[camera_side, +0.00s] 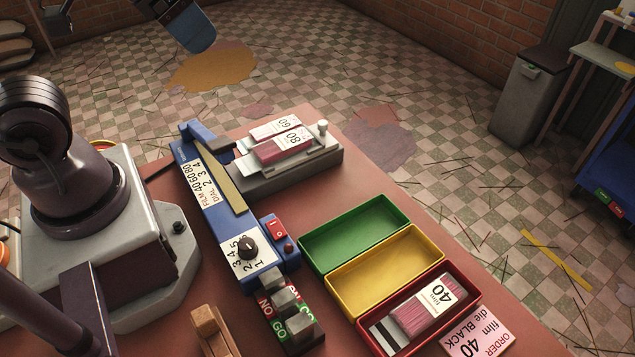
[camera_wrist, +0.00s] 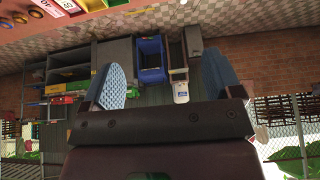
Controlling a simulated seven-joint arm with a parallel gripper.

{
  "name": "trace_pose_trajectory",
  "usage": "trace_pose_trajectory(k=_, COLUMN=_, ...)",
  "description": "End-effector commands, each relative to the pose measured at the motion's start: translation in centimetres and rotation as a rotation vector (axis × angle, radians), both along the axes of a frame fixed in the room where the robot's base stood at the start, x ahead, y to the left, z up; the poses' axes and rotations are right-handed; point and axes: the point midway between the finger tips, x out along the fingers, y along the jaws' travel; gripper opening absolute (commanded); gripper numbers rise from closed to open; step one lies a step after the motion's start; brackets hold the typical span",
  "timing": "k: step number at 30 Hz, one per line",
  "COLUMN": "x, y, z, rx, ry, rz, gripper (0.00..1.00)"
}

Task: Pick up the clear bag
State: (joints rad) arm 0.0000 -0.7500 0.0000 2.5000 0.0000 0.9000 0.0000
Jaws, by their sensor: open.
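A clear bag (camera_side: 424,306) of pink sticks with a white "40" label lies in the red tray (camera_side: 365,338) at the front right of the table. Two more packs, labelled 80 (camera_side: 283,147) and 60 (camera_side: 275,127), lie on the grey sealer bed at the back. My gripper (camera_wrist: 165,78) is open, with its two blue rounded fingers wide apart and nothing between them in the wrist view. A blue rounded tip at the top of the side view looks like one of its fingers, high and far from the red tray.
An empty green tray (camera_side: 355,235) and an empty yellow tray (camera_side: 388,272) adjoin the red one. A blue machine (camera_side: 215,205) with a dial and a button block (camera_side: 285,312) stand left of the trays. A grey bin (camera_side: 528,95) stands beyond.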

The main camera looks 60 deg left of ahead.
Motion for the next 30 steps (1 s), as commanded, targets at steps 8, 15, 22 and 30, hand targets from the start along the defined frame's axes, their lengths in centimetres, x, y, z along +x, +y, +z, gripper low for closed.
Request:
trace_pose_trajectory(k=8, x=0.0, y=0.0, z=0.0, rx=0.000, ry=0.000, rz=0.000, gripper=0.85)
trace_pose_trajectory(k=15, x=0.0, y=0.0, z=0.0, rx=0.000, ry=0.000, rz=0.000, gripper=0.85)
trace_pose_trajectory(k=22, x=0.3, y=0.6, z=-1.0, rx=0.000, ry=0.051, rz=0.030, gripper=0.85)
trace_pose_trajectory(k=30, x=4.4, y=4.0, z=-5.1, rx=-0.026, ry=0.294, rz=0.152, gripper=0.85)
